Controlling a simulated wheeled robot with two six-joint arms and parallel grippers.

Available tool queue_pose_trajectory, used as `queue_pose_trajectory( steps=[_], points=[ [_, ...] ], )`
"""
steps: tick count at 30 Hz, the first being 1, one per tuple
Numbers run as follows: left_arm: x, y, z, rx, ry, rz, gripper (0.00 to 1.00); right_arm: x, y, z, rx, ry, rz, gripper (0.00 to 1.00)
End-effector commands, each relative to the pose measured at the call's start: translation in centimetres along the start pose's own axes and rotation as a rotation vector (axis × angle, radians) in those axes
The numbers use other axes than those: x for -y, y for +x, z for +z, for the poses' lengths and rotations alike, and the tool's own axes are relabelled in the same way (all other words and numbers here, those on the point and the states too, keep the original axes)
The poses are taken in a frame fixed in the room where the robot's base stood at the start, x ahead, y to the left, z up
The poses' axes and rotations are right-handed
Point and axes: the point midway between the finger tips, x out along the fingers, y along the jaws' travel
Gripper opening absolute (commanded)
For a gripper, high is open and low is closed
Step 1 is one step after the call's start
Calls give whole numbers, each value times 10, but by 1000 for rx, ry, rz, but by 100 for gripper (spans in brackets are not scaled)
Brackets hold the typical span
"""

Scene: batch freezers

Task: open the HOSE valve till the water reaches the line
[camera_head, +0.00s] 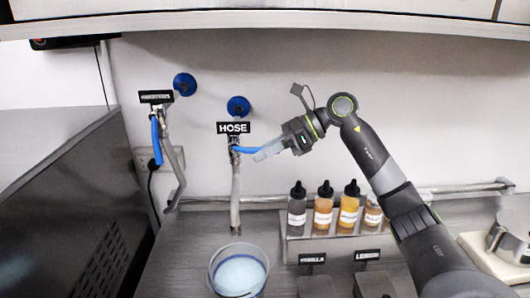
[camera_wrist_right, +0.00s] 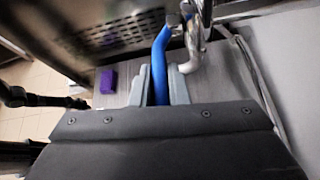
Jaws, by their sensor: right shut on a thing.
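The HOSE valve with its blue lever (camera_head: 244,149) is on the back wall under the HOSE label (camera_head: 233,128). The lever sticks out to the right, nearly level. My right gripper (camera_head: 264,152) is shut on the lever's outer end. In the right wrist view the blue lever (camera_wrist_right: 160,52) runs between the two grey fingers (camera_wrist_right: 161,88). A grey hose (camera_head: 235,200) hangs from the valve towards a clear bucket (camera_head: 213,268) with pale bluish water (camera_head: 240,274). My left gripper is out of view.
A second labelled valve with a blue lever (camera_head: 156,140) pointing down is to the left. Several sauce bottles (camera_head: 323,207) stand in a metal rack right of the bucket, below my right arm. A steel machine (camera_head: 70,215) fills the left. A purple block (camera_wrist_right: 108,81) shows in the wrist view.

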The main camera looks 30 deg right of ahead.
Motion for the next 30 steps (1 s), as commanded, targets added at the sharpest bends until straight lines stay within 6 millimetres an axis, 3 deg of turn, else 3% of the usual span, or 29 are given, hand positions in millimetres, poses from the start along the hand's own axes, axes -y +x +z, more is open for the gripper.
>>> queue_pose_trajectory(
  steps=[11, 12, 17, 26, 30],
  points=[
    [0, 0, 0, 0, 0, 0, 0, 0, -1, 1, -9, -1, -3, 0],
    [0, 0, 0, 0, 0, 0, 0, 0, -1, 1, -9, -1, -3, 16],
    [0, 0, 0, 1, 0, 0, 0, 0, -1, 1, -8, -1, -2, 36],
    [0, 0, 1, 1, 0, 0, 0, 0, -1, 0, -8, -1, -2, 36],
    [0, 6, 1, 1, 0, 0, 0, 1, -11, -1, -10, -2, -5, 36]
  ],
)
